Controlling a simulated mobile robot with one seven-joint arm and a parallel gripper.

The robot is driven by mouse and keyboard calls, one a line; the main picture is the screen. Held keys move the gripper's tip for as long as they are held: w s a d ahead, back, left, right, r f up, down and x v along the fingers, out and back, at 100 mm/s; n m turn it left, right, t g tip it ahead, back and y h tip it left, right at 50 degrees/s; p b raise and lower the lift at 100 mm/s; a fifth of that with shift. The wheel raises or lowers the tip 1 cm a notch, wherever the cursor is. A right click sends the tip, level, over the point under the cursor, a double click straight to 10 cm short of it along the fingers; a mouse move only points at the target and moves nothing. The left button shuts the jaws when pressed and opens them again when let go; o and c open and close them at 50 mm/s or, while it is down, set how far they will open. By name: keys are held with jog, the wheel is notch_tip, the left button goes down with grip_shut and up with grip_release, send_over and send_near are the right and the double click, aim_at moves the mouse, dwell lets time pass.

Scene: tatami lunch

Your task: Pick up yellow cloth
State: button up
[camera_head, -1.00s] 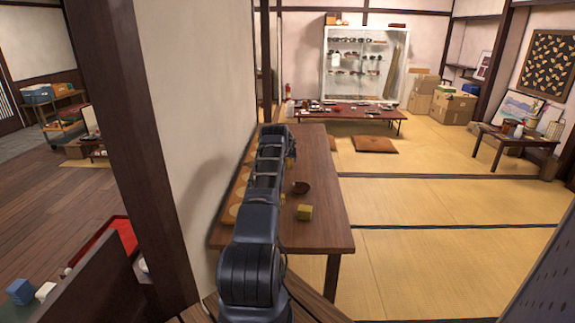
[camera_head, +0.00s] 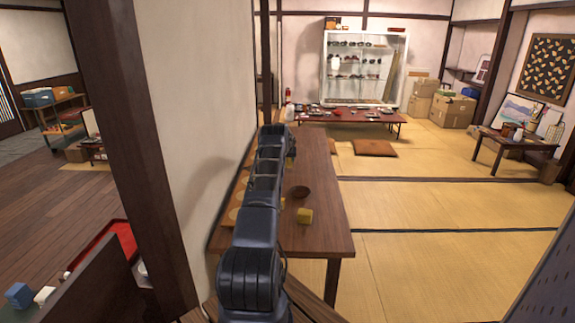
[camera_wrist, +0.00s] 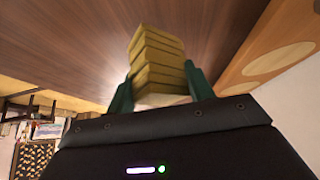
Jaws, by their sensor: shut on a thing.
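A yellow, layered folded cloth (camera_wrist: 155,62) is between the two green fingers of my gripper (camera_wrist: 160,86) in the wrist view. The gripper is shut on it, with brown wood surface behind it. In the head view my arm reaches over the low wooden table (camera_head: 325,240), and its far end hides most of the gripper and the held cloth.
A tan board with pale circles (camera_wrist: 270,60) is beside the gripper, next to the wall (camera_head: 195,110). A dark wooden pillar (camera_head: 130,130) stands at left. Open tatami (camera_head: 440,210) lies right.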

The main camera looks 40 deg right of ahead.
notch_tip(320, 180, up, 16)
jog(key=s+v, duration=0.1)
jog(key=v, duration=1)
jog(key=s+a+r, duration=0.5)
jog(key=s+a, duration=0.8)
jog(key=s+a+r+n, duration=0.1)
jog(key=s+a+r, duration=0.4)
jog(key=s+a, duration=0.8)
jog(key=shift+d+r, duration=0.1)
